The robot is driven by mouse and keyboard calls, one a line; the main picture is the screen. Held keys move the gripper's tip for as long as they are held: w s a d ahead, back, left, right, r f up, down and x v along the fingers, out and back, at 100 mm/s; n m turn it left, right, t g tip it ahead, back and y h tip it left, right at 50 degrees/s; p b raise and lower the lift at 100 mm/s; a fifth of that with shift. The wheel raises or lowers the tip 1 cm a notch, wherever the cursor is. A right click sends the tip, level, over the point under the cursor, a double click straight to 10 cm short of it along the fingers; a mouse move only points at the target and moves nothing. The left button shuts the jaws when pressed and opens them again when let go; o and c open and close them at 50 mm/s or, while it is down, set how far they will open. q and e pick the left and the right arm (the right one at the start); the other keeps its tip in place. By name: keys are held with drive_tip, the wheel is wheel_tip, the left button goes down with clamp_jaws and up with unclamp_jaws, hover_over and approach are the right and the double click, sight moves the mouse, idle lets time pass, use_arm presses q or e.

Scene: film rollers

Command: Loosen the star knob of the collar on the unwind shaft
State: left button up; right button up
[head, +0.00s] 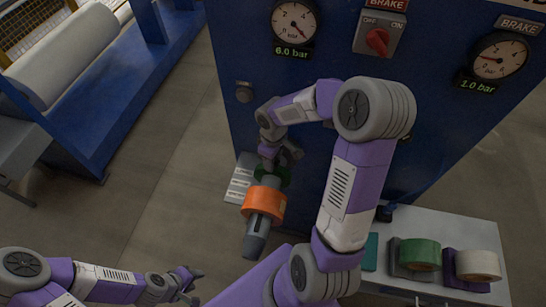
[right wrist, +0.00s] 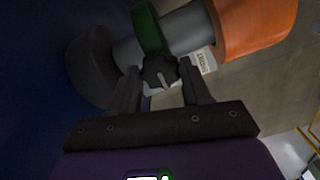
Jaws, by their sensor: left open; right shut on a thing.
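The unwind shaft (head: 257,232) is grey and sticks out from the blue machine front in the head view. It carries an orange roll (head: 264,203), and behind that the green collar (head: 286,174), mostly hidden by my right gripper (head: 277,160). In the right wrist view the green collar (right wrist: 147,28) is a ring around the shaft (right wrist: 184,32), apart from the orange roll (right wrist: 256,24). The black star knob (right wrist: 159,71) sits on the collar's near side. My right gripper (right wrist: 162,80) is shut on the knob, a finger on each side. My left gripper (head: 189,281) is open and empty, low in the head view.
The blue machine front (head: 300,70) has two gauges, 6.0 bar and 1.0 bar, and a red brake switch (head: 378,40). A side table (head: 450,225) at lower right holds a green roll (head: 420,254) and a beige roll (head: 478,265). Open floor lies left of the shaft.

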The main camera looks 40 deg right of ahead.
drive_tip(key=shift+n, duration=0.7)
drive_tip(key=o, duration=1.1)
drive_tip(key=shift+c, duration=0.2)
wheel_tip(320, 180, up, 8)
drive_tip(key=shift+f, duration=0.15)
